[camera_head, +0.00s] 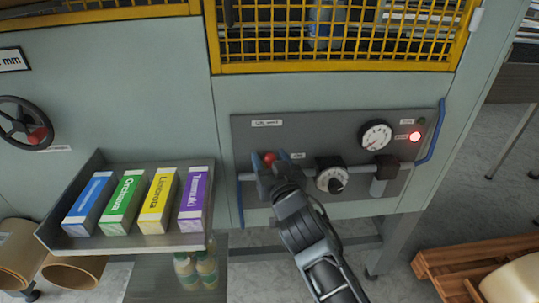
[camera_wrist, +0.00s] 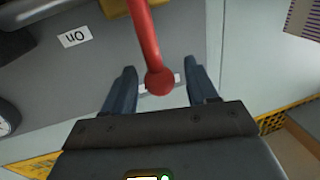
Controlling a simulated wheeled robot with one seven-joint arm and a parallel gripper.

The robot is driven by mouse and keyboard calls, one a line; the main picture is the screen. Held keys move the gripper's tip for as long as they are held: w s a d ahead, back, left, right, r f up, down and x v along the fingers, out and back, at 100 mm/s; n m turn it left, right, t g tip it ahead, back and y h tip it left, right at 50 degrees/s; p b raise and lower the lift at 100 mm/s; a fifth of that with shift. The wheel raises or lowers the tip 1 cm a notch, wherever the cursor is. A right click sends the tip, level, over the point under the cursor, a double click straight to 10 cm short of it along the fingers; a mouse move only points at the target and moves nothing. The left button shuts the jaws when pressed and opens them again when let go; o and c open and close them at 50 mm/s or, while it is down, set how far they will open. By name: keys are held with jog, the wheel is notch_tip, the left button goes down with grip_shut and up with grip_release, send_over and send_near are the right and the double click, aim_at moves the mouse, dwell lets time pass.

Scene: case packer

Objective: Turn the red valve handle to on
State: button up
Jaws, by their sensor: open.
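The red valve handle shows in the wrist view as a red rod with a ball end (camera_wrist: 158,81), coming down from the top edge. In the head view only its red ball (camera_head: 269,158) shows, on the grey control panel (camera_head: 350,130). My gripper (camera_head: 272,170) is at the panel, with the ball seen between its fingers. In the wrist view my gripper (camera_wrist: 161,70) is open, one dark finger on each side of the ball, with gaps on both sides. An "On" label (camera_wrist: 75,37) appears upside down to the left of the rod. The valve's pivot is hidden.
Right of my gripper are a black knob (camera_head: 331,178), a round gauge (camera_head: 375,136) and a lit red lamp (camera_head: 415,136). A tray (camera_head: 130,243) with several cartons juts out at left. A yellow mesh guard (camera_head: 340,66) is above.

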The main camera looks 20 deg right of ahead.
jog(key=shift+w, duration=0.25)
grip_shut()
dwell(0.4)
